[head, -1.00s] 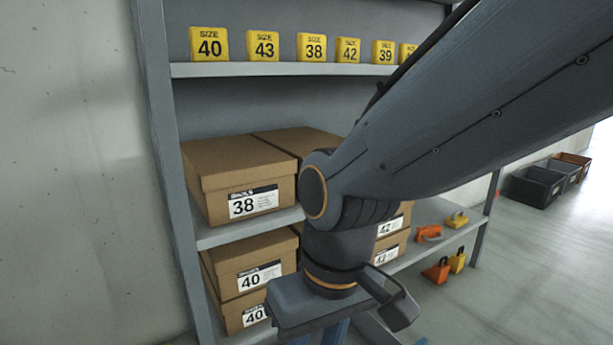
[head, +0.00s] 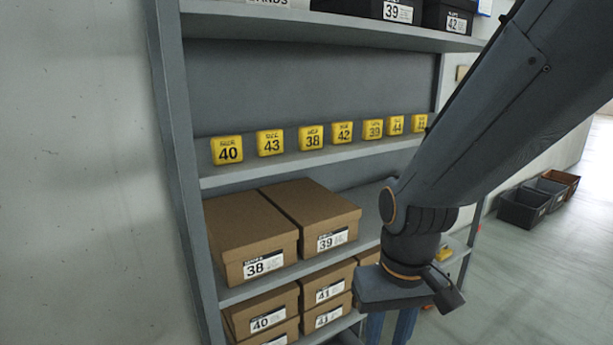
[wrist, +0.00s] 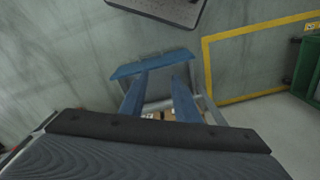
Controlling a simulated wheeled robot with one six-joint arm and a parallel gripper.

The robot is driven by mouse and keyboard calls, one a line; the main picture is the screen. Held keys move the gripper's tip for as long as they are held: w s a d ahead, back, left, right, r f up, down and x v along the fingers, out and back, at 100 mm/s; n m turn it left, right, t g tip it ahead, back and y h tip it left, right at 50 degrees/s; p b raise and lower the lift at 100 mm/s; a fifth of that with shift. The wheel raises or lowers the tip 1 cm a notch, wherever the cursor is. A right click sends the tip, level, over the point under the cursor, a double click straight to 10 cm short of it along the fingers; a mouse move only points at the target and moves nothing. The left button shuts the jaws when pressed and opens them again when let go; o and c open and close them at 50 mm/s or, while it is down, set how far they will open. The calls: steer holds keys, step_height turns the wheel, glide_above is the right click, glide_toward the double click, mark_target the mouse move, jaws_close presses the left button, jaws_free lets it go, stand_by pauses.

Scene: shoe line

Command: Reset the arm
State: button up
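My gripper (head: 390,328) hangs at the lower right of the head view, in front of the shelf rack. Its two blue fingers point down, apart, and are cut off by the bottom edge. In the wrist view my gripper (wrist: 158,98) shows two blue fingers with a clear gap and nothing held between them. My dark arm comes in from the upper right and hides part of the rack.
The rack's shelf (head: 310,164) carries yellow size tags. Below are brown shoe boxes, including a 38 box (head: 250,235) and a 39 box (head: 313,222). Dark bins (head: 524,207) stand on the floor at right. Open floor (head: 530,290) lies at lower right.

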steer(key=s+d+r+m+p, duration=0.1)
steer(key=s+d+r+p, duration=0.1)
steer(key=d+r+p, duration=0.4)
steer(key=r+p, duration=0.1)
steer(key=p, duration=0.1)
steer(key=shift+d+r+m+p, duration=0.2)
steer(key=shift+r+m+p, duration=0.1)
steer(key=shift+r+p, duration=0.1)
stand_by(0.8)
